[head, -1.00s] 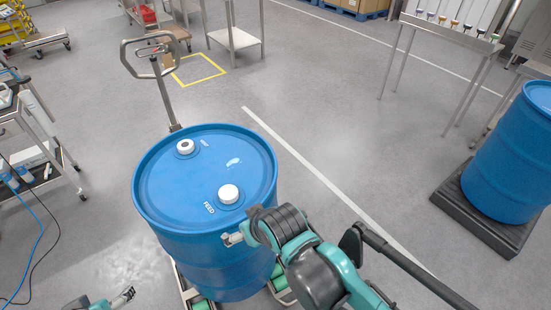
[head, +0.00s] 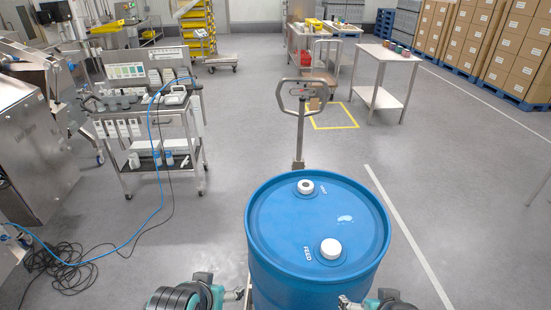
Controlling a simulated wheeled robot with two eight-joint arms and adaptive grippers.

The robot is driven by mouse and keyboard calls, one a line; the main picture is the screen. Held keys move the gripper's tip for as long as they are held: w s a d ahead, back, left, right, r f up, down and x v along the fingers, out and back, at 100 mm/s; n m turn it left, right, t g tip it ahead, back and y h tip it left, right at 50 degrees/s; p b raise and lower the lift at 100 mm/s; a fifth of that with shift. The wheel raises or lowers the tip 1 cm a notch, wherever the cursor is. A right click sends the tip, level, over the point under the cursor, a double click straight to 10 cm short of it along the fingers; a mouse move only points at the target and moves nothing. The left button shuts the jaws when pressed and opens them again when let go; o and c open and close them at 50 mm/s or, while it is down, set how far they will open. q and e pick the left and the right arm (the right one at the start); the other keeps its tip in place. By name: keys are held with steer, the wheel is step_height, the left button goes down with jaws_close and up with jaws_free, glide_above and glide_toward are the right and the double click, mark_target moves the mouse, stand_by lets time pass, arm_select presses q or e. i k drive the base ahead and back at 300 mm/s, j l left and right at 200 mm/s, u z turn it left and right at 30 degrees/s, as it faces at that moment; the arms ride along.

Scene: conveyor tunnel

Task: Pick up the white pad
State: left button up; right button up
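I cannot pick out a white pad for certain. The lid also has a white ringed bung (head: 305,187) and a white cap (head: 331,249) by the word FEED. My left gripper (head: 238,294) is low at the drum's left side, partly cut off by the bottom edge. My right gripper (head: 346,302) is low at the drum's front right. Whether either is open is unclear, and I see nothing held.
A steel cart (head: 150,121) with instruments and bottles stands at the left. A blue hose (head: 163,180) and black cables (head: 62,262) run over the floor. A pallet-truck handle (head: 302,92) rises behind the drum. A steel table (head: 382,60) is at the back right. Floor right of the drum is clear.

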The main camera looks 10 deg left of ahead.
mark_target(146, 101)
steer(key=k+j, duration=0.15)
steer(key=j, duration=0.2)
steer(key=k+j, duration=0.1)
steer(key=j, duration=0.2)
steer(key=k+j, duration=0.15)
steer(key=j, duration=0.2)
steer(key=k+j, duration=0.1)
steer(key=j, duration=0.9)
steer(key=i+j, duration=0.1)
steer(key=j, duration=0.65)
steer(key=i+j, duration=0.7)
steer(key=i, duration=0.25)
steer(key=i+j, duration=0.15)
steer(key=i, duration=0.3)
steer(key=i+j, duration=0.2)
steer(key=i, duration=0.25)
steer(key=i+j+z, duration=0.1)
steer(key=i, duration=0.35)
steer(key=i+j, duration=0.25)
steer(key=i, duration=0.2)
steer(key=i+j, duration=0.25)
steer(key=i, duration=0.2)
steer(key=i+j, duration=0.6)
steer(key=i, duration=0.15)
steer(key=i+j, duration=0.65)
steer(key=i+l+z, duration=0.05)
